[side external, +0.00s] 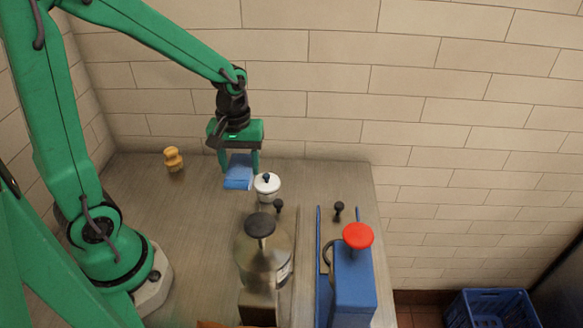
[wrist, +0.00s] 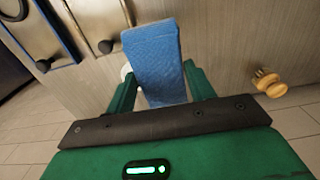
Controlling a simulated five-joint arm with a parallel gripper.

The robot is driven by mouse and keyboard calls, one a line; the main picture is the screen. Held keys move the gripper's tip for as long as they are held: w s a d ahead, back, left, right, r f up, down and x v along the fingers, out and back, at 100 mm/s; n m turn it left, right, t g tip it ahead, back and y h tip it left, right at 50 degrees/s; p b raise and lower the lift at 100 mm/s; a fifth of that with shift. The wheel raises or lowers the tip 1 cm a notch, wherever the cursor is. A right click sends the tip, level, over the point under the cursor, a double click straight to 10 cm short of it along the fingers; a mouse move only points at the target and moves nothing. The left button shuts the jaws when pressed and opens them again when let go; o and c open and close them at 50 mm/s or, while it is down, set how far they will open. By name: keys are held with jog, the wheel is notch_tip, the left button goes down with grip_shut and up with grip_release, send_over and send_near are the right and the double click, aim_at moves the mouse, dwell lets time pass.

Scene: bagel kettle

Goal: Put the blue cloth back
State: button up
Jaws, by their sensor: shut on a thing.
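The blue cloth (side external: 238,172) is a folded light-blue block in the side external view, near the back of the counter. It also shows in the wrist view (wrist: 153,58), upright in the picture between my fingers. My gripper (side external: 239,165) points down and is shut on the cloth, with one finger on each side of it. In the wrist view my gripper (wrist: 160,88) has green fingers against the cloth's lower part. Whether the cloth touches the counter is hard to tell.
A white lidded pot (side external: 267,186) stands just right of the cloth. A yellow-brown knobbed object (side external: 173,159) stands to the left. A metal kettle (side external: 262,255) and a blue box with a red knob (side external: 355,285) are nearer. A blue crate (side external: 492,308) sits on the floor.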

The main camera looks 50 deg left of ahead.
jog(key=a+f, duration=0.1)
jog(key=a, duration=0.2)
jog(key=w+a+f, duration=0.1)
jog(key=a+f, duration=0.1)
jog(key=a, duration=0.1)
jog(key=a+f, duration=0.2)
jog(key=a, duration=0.1)
jog(key=shift+w+f, duration=0.25)
jog(key=shift+w, duration=0.15)
jog(key=shift+f, duration=2)
jog(key=shift+f, duration=0.1)
jog(key=o, duration=0.9)
jog(key=shift+o, duration=0.2)
notch_tip(320, 180, up, 12)
